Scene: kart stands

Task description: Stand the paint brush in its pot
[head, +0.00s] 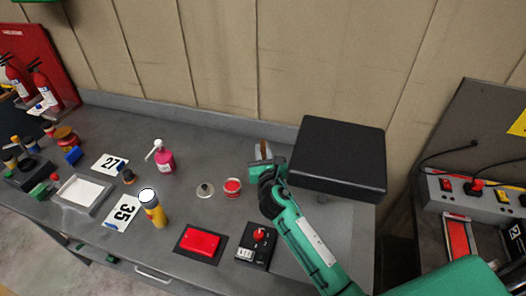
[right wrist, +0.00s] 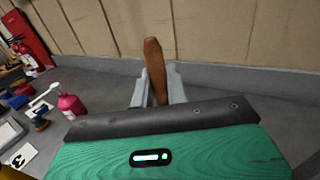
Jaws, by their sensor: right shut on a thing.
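The paint brush shows as a brown wooden handle (right wrist: 154,68), standing roughly upright between the grey fingers of my right gripper (right wrist: 156,94) in the right wrist view. In the head view the handle (head: 263,146) shows at the back of the bench, with my right gripper (head: 262,157) shut on it. The brush's lower end is hidden. A small round red pot (head: 232,188) with a pale rim stands on the bench, left of and nearer than my right gripper. I cannot tell for certain that it is the brush's pot. My left gripper is not in view.
A large black box-like panel (head: 338,158) is close to the right of my right gripper. A grey lid-like disc (head: 205,190) lies left of the red pot. A pink bottle (head: 164,158), yellow torch (head: 154,210), red pad (head: 200,242) and black switch box (head: 256,246) are around. The back wall is close.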

